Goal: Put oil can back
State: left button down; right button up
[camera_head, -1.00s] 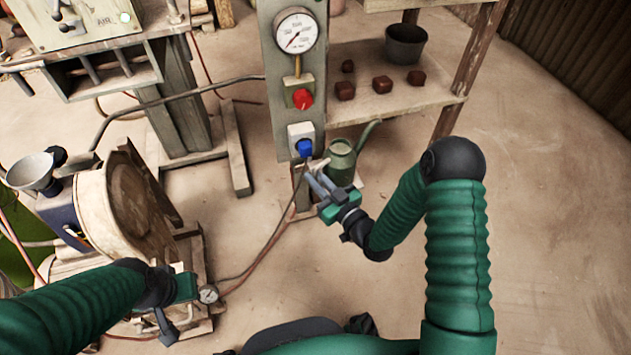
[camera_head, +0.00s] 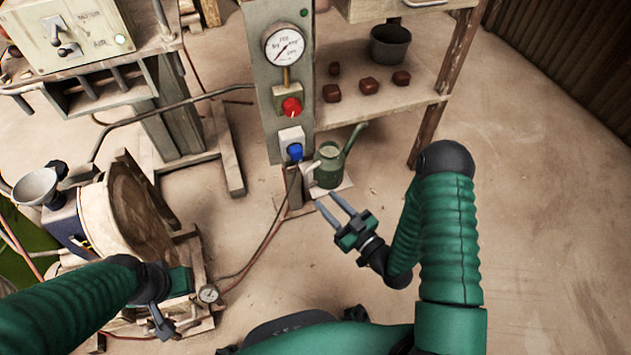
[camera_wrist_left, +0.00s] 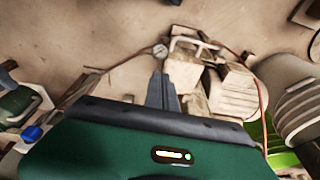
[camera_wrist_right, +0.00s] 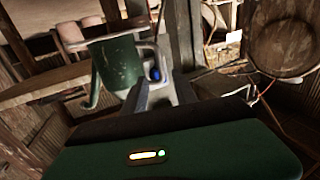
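The green oil can (camera_head: 328,166) stands upright on a small pale pad (camera_head: 331,189) beside the gauge post, its spout pointing up to the right. In the right wrist view the can (camera_wrist_right: 117,62) is ahead, with its pale handle near the fingers. My right gripper (camera_head: 335,205) is open and empty, a little in front of and below the can, apart from it. My left gripper (camera_head: 163,327) is at the lower left by the wooden machine, far from the can; its fingers look close together in the left wrist view (camera_wrist_left: 163,82).
The gauge post (camera_head: 262,90) carries a red knob (camera_head: 291,107) and a blue knob (camera_head: 295,152) close to the can. A wooden shelf (camera_head: 420,99) with a dark bucket (camera_head: 390,44) and several brown blocks stands behind. Floor at the right is clear.

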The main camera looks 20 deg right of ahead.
jog(key=s+d+r+m+g+h, duration=0.1)
jog(key=s+r+m+g+h, duration=0.3)
jog(key=s+g, duration=1)
notch_tip(320, 180, up, 3)
jog(key=shift+r+m+h, duration=0.2)
jog(key=shift+m+h, duration=0.1)
jog(key=shift+h, duration=0.9)
